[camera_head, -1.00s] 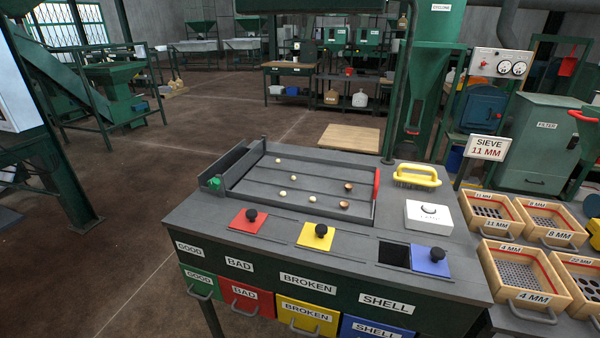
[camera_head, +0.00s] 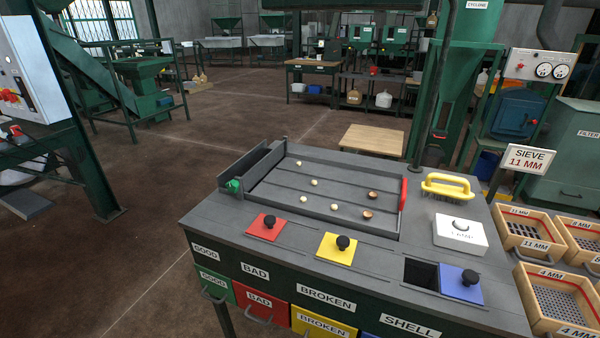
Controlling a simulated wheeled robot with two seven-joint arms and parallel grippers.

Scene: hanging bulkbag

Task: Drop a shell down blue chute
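The blue chute cover (camera_head: 461,283) with a black knob sits at the right of the sorting table (camera_head: 225,229). To its left is a dark open chute hole (camera_head: 421,273), above the SHELL label. On the grey tray (camera_head: 290,193) lie several small pieces. Pale ones include one at the back (camera_head: 299,163), one in the middle (camera_head: 314,182) and one in front (camera_head: 303,199). Brown ones (camera_head: 371,195) (camera_head: 367,214) lie at the right, and a pale one (camera_head: 334,207) is near them. Which are shells is too small to tell. Neither gripper is in view.
A red cover (camera_head: 267,227) and a yellow cover (camera_head: 336,248) lie over their chutes. A yellow-handled brush (camera_head: 446,186) and a white lamp box (camera_head: 460,234) stand right of the tray. Wooden sieve boxes (camera_head: 528,228) stand further right.

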